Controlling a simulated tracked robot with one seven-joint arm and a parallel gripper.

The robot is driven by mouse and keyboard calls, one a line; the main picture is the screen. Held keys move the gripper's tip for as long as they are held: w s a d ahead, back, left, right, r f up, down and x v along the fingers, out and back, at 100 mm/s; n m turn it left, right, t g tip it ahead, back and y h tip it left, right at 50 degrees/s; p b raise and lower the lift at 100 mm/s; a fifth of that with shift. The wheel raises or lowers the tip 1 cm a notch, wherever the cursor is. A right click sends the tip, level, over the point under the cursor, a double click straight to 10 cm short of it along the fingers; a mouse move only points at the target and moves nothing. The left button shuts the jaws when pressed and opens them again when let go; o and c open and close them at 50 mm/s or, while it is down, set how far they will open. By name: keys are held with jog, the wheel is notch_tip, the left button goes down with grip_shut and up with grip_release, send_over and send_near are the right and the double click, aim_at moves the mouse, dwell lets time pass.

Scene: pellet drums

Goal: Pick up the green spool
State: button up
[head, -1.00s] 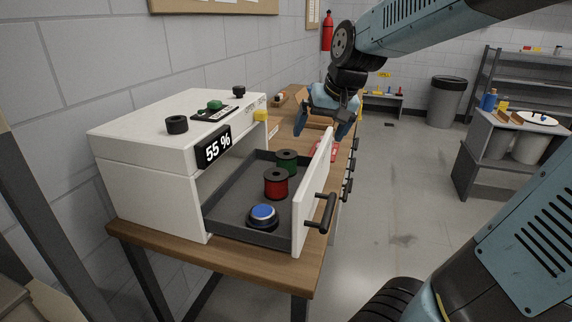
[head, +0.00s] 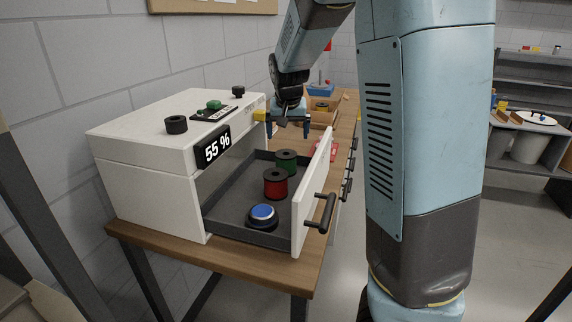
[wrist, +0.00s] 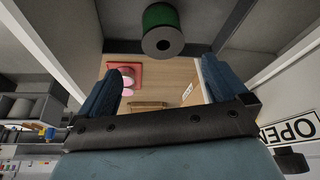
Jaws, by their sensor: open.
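The green spool (head: 287,160) stands upright at the far end of the open grey drawer (head: 232,212), behind the red spool (head: 275,187). In the wrist view the green spool (wrist: 160,18) shows at the top, beyond my fingertips, with its dark round end facing the camera. My gripper (head: 295,132) is open and empty, near the far end of the drawer and above the green spool. In the wrist view its two blue fingers (wrist: 164,76) are spread apart and nothing is between them. The spool is apart from the fingers.
A blue-topped round item (head: 263,215) sits at the drawer's near end. The drawer's white front (head: 311,190) has a black handle. The white cabinet (head: 150,190) reads 55 % and has a green button (head: 214,105) on top. A red item (head: 326,150) lies on the bench beyond.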

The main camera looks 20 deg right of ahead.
aim_at(286, 158)
jog(key=x, duration=0.8)
jog(key=shift+f, duration=0.15)
jog(key=shift+x, duration=2.65)
jog(key=shift+w+a, duration=0.15)
jog(key=shift+a, duration=0.05)
jog(key=c, duration=1)
jog(key=shift+c, duration=0.2)
